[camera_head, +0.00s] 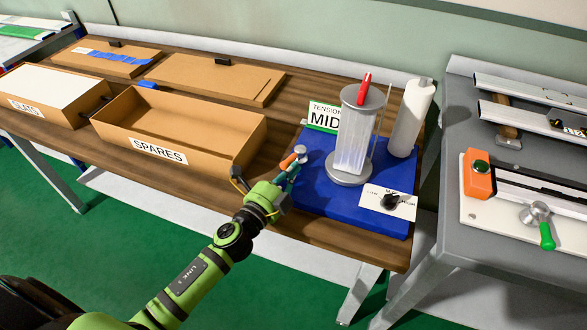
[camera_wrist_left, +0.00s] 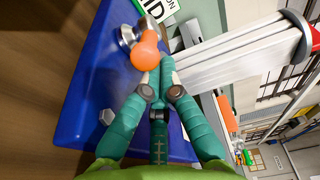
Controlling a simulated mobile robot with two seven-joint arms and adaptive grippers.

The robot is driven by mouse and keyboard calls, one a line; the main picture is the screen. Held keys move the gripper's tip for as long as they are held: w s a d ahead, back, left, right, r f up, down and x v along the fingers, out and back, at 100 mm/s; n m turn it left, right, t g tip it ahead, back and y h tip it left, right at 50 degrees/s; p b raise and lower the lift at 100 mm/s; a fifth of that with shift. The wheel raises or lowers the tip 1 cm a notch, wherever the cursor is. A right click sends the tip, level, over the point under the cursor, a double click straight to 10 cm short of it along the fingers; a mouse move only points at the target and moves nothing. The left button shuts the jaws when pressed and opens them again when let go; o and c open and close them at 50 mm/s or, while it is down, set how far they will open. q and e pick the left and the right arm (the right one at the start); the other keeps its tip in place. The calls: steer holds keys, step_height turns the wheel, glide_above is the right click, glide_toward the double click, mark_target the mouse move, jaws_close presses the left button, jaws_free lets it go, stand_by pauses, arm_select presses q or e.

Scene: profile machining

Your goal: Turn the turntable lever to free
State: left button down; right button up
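The turntable lever has an orange handle (camera_head: 288,160) and a silver hub (camera_head: 301,151), at the left side of a blue base (camera_head: 325,210). In the left wrist view the orange handle (camera_wrist_left: 146,54) points toward my fingers. My left gripper (camera_head: 293,169) is beside the handle, with its teal fingers low over the base. In the left wrist view its fingertips (camera_wrist_left: 158,76) come together right at the handle's end; I see nothing clearly gripped, and whether they touch it is unclear. My right gripper is not in view.
A white roll (camera_head: 411,118) stands behind. The open SPARES box (camera_head: 190,135) is left; a grey bench (camera_head: 450,220) is right.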

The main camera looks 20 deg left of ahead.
mark_target(293, 154)
arm_select(q)
steer(key=shift+a+m+g+h, duration=0.4)
steer(key=shift+a+m+h, duration=0.35)
steer(key=shift+h, duration=0.45)
steer(key=shift+w+a+m+g+h+b, duration=0.2)
steer(key=shift+a+m+g+h, duration=0.25)
steer(key=shift+m+h, duration=0.3)
steer(key=shift+w+a+m+g+h+b, duration=0.15)
steer(key=shift+a+m+g+h, duration=0.25)
steer(key=shift+h, duration=0.55)
steer(key=shift+w+a+b, duration=0.35)
steer(key=shift+a, duration=0.4)
